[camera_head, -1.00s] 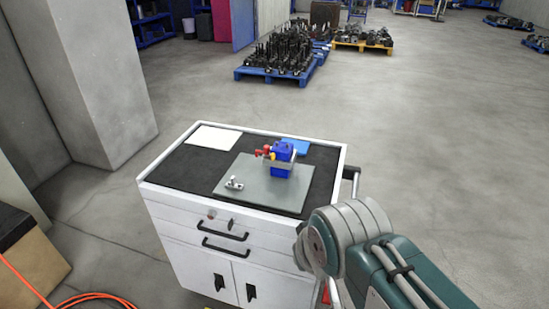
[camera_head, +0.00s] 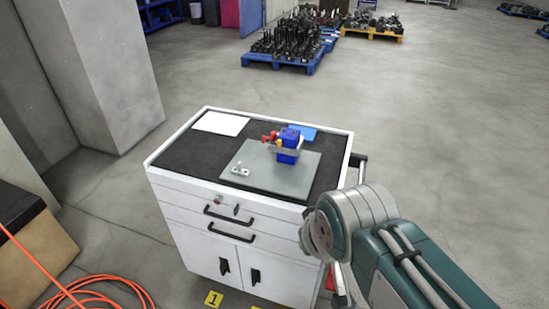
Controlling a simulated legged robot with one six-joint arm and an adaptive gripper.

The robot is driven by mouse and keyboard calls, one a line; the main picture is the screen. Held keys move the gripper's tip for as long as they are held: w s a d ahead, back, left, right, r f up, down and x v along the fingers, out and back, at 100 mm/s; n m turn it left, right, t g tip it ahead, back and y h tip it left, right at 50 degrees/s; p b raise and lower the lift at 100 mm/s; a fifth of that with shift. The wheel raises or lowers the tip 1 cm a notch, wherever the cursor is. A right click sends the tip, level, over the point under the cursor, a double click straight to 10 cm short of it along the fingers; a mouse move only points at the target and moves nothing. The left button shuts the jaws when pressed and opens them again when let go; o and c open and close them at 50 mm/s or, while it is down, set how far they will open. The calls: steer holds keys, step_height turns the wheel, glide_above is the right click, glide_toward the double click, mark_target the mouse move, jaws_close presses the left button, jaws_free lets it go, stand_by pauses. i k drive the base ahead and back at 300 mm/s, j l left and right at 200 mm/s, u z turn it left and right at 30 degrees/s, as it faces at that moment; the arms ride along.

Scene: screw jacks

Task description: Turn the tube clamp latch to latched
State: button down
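A grey plate (camera_head: 293,179) lies on the dark top of a white tool cart (camera_head: 181,194). A blue block-shaped fixture (camera_head: 288,152) with a metallic band and red and yellow parts stands at the plate's back. A small silver fitting (camera_head: 240,170) sits at the plate's front left. I cannot tell which of these is the tube clamp latch, or its position. My arm is at the lower right, apart from the fixture. My gripper is not clearly visible.
A white sheet (camera_head: 221,123) and a blue flat item (camera_head: 303,132) lie on the cart top. A handle juts from the cart's right side. Orange hose (camera_head: 95,290) coils on the floor at left, near a box (camera_head: 35,235). Loaded pallets stand behind; open floor lies right.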

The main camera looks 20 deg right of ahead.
mark_target(273, 134)
steer(key=i+l+z, duration=0.1)
steer(key=i+l, duration=0.65)
steer(key=i, duration=0.05)
